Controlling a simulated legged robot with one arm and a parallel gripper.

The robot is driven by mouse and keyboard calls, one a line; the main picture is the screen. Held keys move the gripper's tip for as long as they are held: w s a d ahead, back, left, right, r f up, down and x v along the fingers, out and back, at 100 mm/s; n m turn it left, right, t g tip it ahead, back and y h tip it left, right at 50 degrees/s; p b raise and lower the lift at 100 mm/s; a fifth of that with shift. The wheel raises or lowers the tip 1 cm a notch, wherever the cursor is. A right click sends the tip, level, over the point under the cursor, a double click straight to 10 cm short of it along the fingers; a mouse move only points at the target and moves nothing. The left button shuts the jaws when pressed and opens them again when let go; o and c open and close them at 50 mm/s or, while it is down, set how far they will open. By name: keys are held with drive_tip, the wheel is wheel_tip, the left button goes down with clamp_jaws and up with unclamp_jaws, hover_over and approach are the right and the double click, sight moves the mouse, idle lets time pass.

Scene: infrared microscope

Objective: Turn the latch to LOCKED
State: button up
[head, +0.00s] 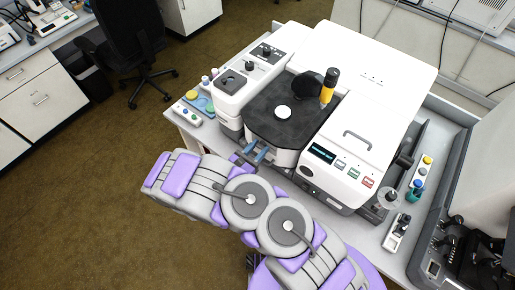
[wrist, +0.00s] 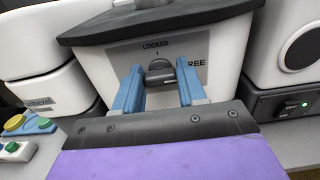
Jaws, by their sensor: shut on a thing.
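The latch (wrist: 158,67) is a dark rounded knob on the pale front face of the microscope's stage block. In the wrist view the word LOCKED is printed above it and FREE to its right, partly covered by a finger. My gripper (wrist: 160,72) has two blue fingers, one on each side of the latch, shut on it. I cannot tell for sure which label the latch points at. In the head view my gripper (head: 256,151) is at the front of the stage block, and the latch is hidden there.
The white microscope (head: 365,75) carries a dark stage top (head: 270,122) with a yellow-and-black eyepiece part (head: 328,88) above the block. White housings stand close on both sides of my gripper. A button box (wrist: 25,135) is at the left. An office chair (head: 125,45) stands behind left.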

drive_tip(key=shift+a+n, duration=0.1)
drive_tip(key=shift+n, duration=0.3)
drive_tip(key=n+p, duration=0.1)
drive_tip(key=n, duration=0.2)
drive_tip(key=shift+w+n, duration=0.1)
drive_tip(key=shift+n, duration=0.2)
drive_tip(key=n, duration=0.4)
drive_tip(key=shift+a+n+p, duration=0.15)
drive_tip(key=shift+n+p, duration=0.15)
drive_tip(key=shift+p, duration=0.05)
drive_tip(key=n, duration=0.4)
drive_tip(key=shift+w+f+n, duration=0.1)
drive_tip(key=shift+n, duration=0.2)
drive_tip(key=shift+a+f+n, duration=0.1)
drive_tip(key=shift+f+n, duration=0.05)
drive_tip(key=shift+n, duration=2.05)
